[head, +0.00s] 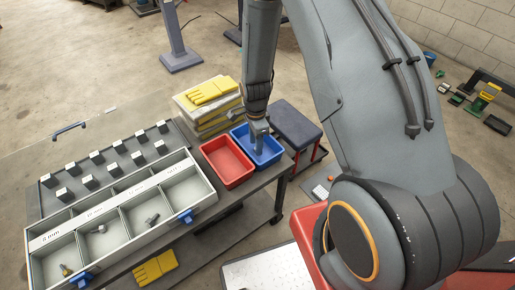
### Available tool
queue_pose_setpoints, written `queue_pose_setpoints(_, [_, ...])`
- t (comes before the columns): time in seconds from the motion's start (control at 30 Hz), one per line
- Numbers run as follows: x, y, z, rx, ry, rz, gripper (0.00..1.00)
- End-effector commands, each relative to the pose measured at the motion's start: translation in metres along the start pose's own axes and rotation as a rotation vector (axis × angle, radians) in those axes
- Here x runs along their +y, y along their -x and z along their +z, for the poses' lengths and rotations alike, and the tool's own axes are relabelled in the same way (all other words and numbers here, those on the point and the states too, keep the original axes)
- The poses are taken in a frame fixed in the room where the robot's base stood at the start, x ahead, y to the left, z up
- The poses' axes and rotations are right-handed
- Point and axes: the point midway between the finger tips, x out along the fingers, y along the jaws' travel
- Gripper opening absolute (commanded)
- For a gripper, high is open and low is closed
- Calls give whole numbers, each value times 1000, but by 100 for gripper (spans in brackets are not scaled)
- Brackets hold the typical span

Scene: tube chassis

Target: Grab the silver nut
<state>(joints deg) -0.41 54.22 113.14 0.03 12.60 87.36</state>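A long grey tray (120,224) with compartments lies on the cart at the left. A small silver piece, possibly the silver nut (99,229), lies in one of its compartments; it is too small to tell its shape surely. A dark bolt-like piece (152,219) lies in the compartment to its right, and a brassy piece (66,270) at the near left end. My gripper (258,147) points down over the blue bin (269,157), well to the right of these pieces. Its fingertips are low at the bin, and their opening and anything between them cannot be made out.
A red bin (226,161) stands beside the blue one. Rows of small pale-topped blocks (97,157) stand behind the tray. Yellow gloves (211,90) lie on a stack behind the bins. A dark-topped stool (297,124) stands right of the blue bin.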

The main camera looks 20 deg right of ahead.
Motion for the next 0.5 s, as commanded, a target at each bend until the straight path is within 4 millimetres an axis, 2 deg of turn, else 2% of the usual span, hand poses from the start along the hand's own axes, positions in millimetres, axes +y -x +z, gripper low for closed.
queue_pose_setpoints(0.13, [0, -10, 0, 0, 0, 0, 39])
queue_pose_setpoints(0.37, [0, -11, 0, 0, 0, 0, 39])
queue_pose_setpoints(0.5, [0, -11, 0, 0, 0, 0, 19])
